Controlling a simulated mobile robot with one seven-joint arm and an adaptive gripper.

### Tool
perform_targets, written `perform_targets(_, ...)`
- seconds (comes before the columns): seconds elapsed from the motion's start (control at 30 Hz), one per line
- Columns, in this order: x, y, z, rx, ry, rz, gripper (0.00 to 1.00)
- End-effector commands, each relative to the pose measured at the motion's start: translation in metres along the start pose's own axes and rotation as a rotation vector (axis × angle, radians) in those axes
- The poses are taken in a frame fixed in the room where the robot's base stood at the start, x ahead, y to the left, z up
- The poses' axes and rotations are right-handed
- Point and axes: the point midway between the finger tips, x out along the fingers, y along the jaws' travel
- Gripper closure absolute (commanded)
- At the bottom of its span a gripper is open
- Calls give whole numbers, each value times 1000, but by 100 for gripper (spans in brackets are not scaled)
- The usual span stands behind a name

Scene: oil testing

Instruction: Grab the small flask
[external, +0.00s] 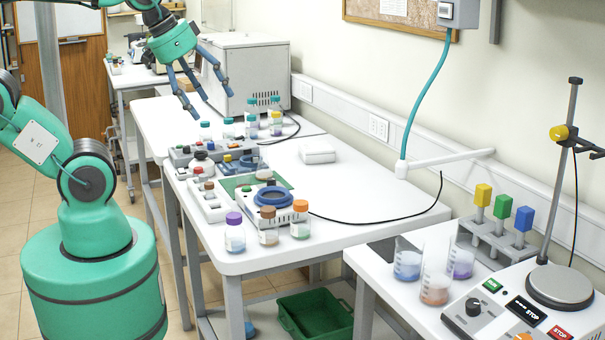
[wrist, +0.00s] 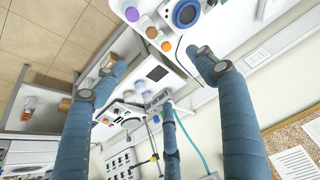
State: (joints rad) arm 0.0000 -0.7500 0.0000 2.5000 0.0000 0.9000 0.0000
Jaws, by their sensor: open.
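A small conical flask (external: 436,284) with orange-brown liquid stands on the right-hand table in the external view. I cannot tell for sure which of these is the small flask. My gripper (external: 204,97) is high above the far part of the middle table, well away from these vessels. Its fingers are spread, open and empty.
Capped bottles (external: 235,234) stand at the near edge of the middle table, beside test devices (external: 272,194). A hotplate (external: 560,285), a burette stand (external: 570,135) and a rack with coloured blocks (external: 503,240) crowd the right table. A green crate (external: 315,318) sits below.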

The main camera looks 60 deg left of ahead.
Motion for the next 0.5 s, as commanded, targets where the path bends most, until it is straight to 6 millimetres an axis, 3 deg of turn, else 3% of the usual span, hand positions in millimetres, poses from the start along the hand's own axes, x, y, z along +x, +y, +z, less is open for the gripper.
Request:
perform_targets(0.27,2,-5,-12,11,-14,-8,29)
perform_targets(0.5,13,-24,-46,55,-60,-27,29)
